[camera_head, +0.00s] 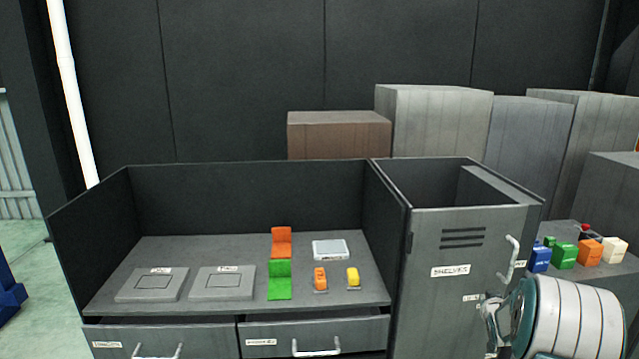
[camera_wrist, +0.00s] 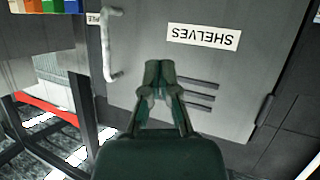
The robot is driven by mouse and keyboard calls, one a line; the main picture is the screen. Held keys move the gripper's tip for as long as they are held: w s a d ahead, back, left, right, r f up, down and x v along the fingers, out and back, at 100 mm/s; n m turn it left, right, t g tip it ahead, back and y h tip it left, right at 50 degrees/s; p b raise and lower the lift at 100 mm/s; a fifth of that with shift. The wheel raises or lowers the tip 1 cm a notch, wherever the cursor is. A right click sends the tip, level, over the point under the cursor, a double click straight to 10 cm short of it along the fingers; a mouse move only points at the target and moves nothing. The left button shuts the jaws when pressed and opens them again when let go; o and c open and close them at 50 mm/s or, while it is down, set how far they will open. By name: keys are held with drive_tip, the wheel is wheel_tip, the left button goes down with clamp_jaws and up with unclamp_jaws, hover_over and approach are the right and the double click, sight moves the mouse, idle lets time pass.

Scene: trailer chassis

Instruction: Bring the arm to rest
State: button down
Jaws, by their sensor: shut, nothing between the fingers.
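My gripper (camera_wrist: 158,75) is in the middle of the wrist view, its fingertips together and nothing between them. It is in front of the grey cabinet door (camera_wrist: 205,60) with the upside-down SHELVES label (camera_wrist: 203,37). In the head view my arm's white and teal end shows at the lower right, in front of the cabinet (camera_head: 440,300); the fingers (camera_head: 492,315) are partly visible there, near the door's right edge. I cannot tell whether the gripper touches the door.
The door handle (camera_head: 509,259) is close above my gripper in the head view. A workbench (camera_head: 215,250) with plates, orange and green pieces and small items stands left. Coloured blocks (camera_head: 563,255) sit on a surface at right. Grey boxes (camera_head: 435,120) stand behind.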

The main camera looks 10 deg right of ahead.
drive_tip(key=s+a+r+g+y, duration=0.1)
drive_tip(key=s+a+r, duration=0.2)
drive_tip(key=a+r, duration=0.35)
drive_tip(key=s+a+r+n+g+y, duration=0.1)
drive_tip(key=s+a+r, duration=0.3)
drive_tip(key=a, duration=0.5)
drive_tip(key=s+a+r+g, duration=0.1)
drive_tip(key=s+a+r, duration=0.2)
drive_tip(key=a+r, duration=0.3)
drive_tip(key=s+a+n+g+y, duration=0.1)
drive_tip(key=s+a+y, duration=0.1)
drive_tip(key=s+a, duration=0.7)
drive_tip(key=s+a+f+n+g+y, duration=0.1)
drive_tip(key=s+a+g+y, duration=0.1)
drive_tip(key=s+a, duration=0.7)
drive_tip(key=s, duration=0.6)
drive_tip(key=shift+s+f+n+g, duration=0.2)
drive_tip(key=shift+s+n+g, duration=0.1)
